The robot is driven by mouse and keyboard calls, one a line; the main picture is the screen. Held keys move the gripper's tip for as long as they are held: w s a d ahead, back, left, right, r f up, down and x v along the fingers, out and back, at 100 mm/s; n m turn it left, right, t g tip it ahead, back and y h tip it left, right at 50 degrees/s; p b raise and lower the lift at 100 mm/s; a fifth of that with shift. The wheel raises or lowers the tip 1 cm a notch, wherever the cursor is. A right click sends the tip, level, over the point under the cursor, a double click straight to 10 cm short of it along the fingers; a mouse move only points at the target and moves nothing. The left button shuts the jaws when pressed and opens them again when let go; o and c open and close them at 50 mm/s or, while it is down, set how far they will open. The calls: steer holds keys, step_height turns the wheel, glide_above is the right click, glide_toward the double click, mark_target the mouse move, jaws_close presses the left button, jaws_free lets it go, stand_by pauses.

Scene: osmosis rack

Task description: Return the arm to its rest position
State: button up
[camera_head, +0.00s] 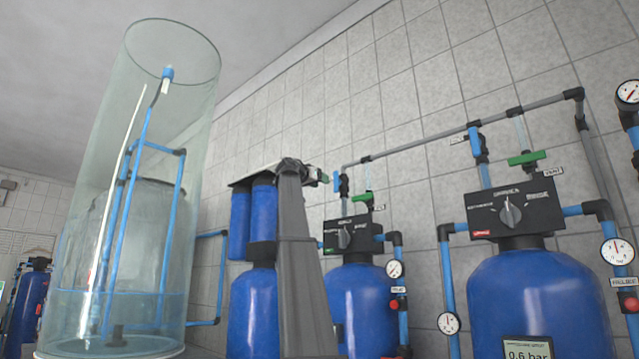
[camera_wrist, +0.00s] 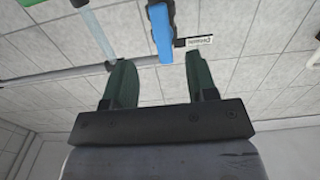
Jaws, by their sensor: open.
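My arm (camera_head: 298,265) rises as a grey column in the middle of the head view and bends at the top. My gripper (camera_head: 325,177) is small there, near the grey pipe and blue fitting above the middle blue tank. In the wrist view my gripper (camera_wrist: 158,57) shows two dark green fingers spread apart with nothing between them. A blue valve piece (camera_wrist: 161,30) appears beyond the fingertips, apart from them as far as I can tell.
Blue tanks (camera_head: 540,305) with black control heads (camera_head: 515,209) and gauges (camera_head: 617,251) stand at the right. A tall clear cylinder (camera_head: 190,120) with blue pipes stands at the left. Grey pipe (camera_head: 430,140) runs along the tiled wall. A small label (camera_wrist: 194,42) shows beside the valve piece.

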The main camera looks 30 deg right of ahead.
stand_by(0.3)
